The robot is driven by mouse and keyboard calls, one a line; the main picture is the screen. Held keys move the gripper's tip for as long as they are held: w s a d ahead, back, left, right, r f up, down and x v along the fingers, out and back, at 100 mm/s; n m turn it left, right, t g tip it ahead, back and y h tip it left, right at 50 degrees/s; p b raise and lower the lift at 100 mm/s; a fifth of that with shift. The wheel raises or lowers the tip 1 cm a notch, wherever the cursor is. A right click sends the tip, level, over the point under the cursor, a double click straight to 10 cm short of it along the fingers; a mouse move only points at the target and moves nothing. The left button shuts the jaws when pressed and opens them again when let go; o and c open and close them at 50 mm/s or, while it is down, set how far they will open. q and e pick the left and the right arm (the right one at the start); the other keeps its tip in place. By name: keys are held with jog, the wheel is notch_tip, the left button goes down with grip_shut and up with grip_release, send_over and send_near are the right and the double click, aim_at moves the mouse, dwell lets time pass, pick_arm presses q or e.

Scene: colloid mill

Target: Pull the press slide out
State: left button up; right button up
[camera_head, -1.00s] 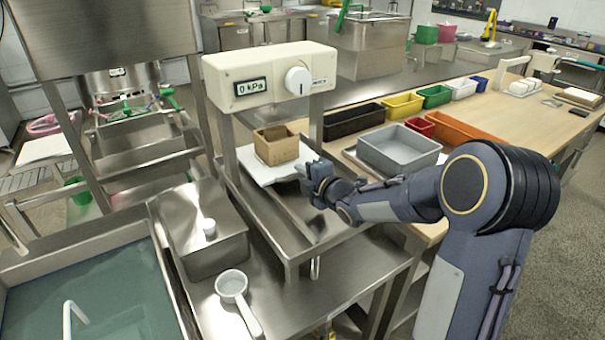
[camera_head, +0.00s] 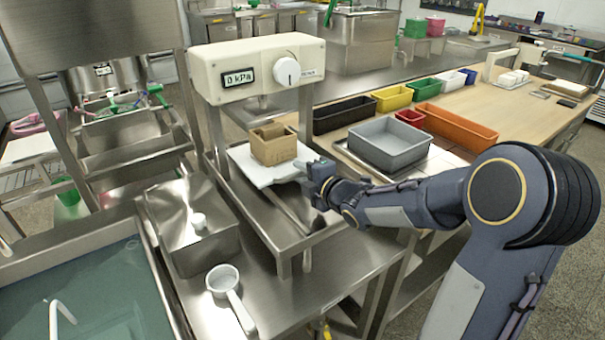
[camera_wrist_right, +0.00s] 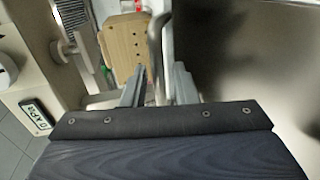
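The press slide (camera_head: 262,174) is a white plate at the press, below the cream head with its "0 kPa" display (camera_head: 239,77). A tan mould box (camera_head: 273,144) stands on it and also shows in the right wrist view (camera_wrist_right: 122,48). My right gripper (camera_head: 306,167) is at the slide's right end. In the right wrist view its fingers (camera_wrist_right: 159,88) lie on both sides of an upright grey bar (camera_wrist_right: 156,45), which looks like the slide's handle. The contact itself is partly hidden, but the slide moves with the gripper. My left gripper is not in view.
A steel lidded box (camera_head: 195,235) and a white ladle (camera_head: 223,281) are left of the press, beside a water tank (camera_head: 90,290). A grey tray (camera_head: 388,144) and coloured bins (camera_head: 455,125) stand on the wooden table at right.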

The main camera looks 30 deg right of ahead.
jog(key=v, duration=0.7)
jog(key=shift+s, duration=0.35)
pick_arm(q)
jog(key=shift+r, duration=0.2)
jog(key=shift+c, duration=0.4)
